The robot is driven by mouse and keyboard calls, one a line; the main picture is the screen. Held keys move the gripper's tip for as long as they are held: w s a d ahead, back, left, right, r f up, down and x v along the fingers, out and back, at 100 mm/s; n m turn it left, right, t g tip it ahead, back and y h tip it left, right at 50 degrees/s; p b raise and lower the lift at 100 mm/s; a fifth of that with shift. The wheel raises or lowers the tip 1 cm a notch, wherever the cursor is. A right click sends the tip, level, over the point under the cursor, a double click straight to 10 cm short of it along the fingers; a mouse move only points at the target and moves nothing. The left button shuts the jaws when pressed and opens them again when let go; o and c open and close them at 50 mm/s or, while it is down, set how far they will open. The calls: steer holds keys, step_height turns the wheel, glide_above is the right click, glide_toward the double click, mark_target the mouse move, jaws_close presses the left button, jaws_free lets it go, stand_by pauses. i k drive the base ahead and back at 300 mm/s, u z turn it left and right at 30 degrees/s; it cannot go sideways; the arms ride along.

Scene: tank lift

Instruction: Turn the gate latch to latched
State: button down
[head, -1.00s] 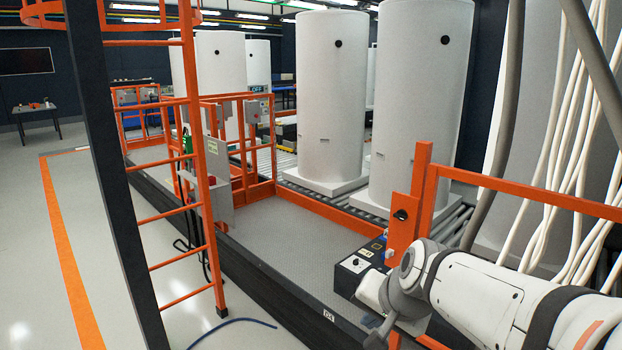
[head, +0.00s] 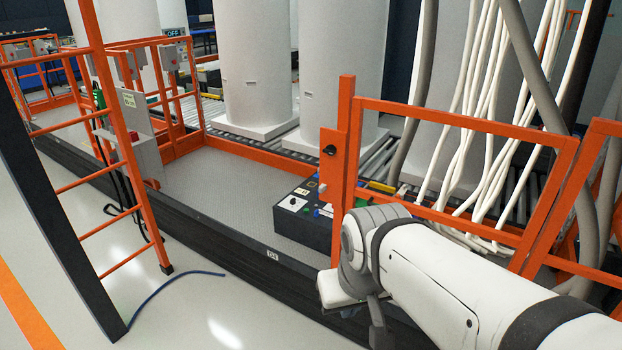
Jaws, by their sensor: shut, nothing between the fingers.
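The gate latch (head: 330,150) is a small black knob on an orange plate (head: 332,174), fixed to the upright gate post in the middle of the head view. The knob looks roughly level, but it is too small to tell which setting it is at. My gripper (head: 377,323) is a dark grey part at the end of my white arm, low in the view, below the latch and apart from it. It is shut and empty; its fingertips are hard to make out. The orange gate frame (head: 455,120) extends right from the post.
A black control box (head: 303,212) with knobs and buttons stands just left of the post, on the grey platform (head: 225,190). An orange ladder (head: 118,130) rises at left. White tanks (head: 257,70) stand on rollers behind. White hoses (head: 490,110) hang behind the gate.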

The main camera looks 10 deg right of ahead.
mark_target(330, 150)
steer(key=z, duration=0.15)
steer(key=i, duration=1.1)
steer(key=z, duration=0.2)
